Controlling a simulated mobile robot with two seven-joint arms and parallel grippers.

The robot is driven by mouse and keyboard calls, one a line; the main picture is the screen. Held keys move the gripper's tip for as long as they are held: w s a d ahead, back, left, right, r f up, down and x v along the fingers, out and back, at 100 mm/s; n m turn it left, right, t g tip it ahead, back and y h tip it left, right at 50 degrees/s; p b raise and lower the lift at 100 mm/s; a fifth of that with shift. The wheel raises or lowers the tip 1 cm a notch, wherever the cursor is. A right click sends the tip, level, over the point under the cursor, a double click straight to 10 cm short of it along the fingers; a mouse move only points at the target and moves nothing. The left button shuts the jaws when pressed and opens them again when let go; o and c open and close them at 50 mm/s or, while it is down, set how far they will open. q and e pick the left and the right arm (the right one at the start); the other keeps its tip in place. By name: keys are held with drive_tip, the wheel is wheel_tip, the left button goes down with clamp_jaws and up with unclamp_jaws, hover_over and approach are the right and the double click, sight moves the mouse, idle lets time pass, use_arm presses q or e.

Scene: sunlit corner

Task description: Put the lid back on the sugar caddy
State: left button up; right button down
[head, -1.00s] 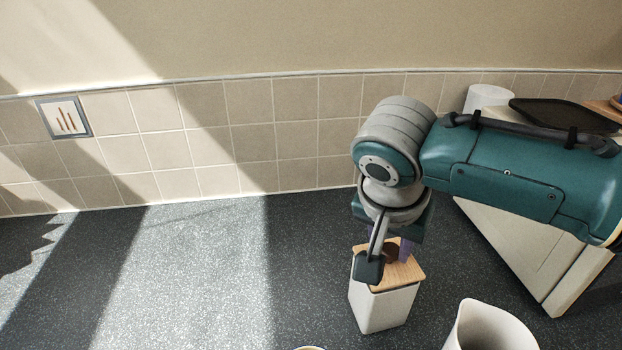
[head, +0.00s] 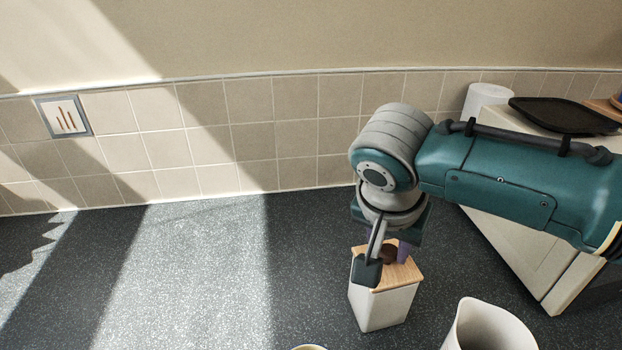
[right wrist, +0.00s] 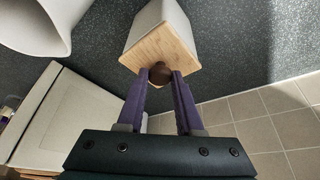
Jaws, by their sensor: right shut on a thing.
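The sugar caddy (head: 385,308) is a white, square-sided container standing upright on the dark speckled counter in the head view. Its light wooden lid (head: 404,273) lies across the caddy's top, with no clear gap visible between them. The lid has a dark brown round knob (right wrist: 160,74). My right gripper (head: 389,252) is above the lid, and its purple fingers are shut on the knob. The right wrist view also shows the lid (right wrist: 158,48) against the caddy (right wrist: 160,14). My left gripper is not in view.
A white pitcher or jug (head: 488,328) stands right of the caddy at the front. A cream box-like appliance (head: 530,250) is behind my right arm, with a black tray (head: 565,115) and a white cylinder (head: 487,97) on top. The counter to the left is clear.

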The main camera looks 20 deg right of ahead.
unclamp_jaws()
idle(0.6)
wheel_tip(320, 180, up, 3)
drive_tip(key=p, duration=0.3)
wheel_tip(320, 180, up, 4)
drive_tip(key=p, duration=0.5)
idle(0.3)
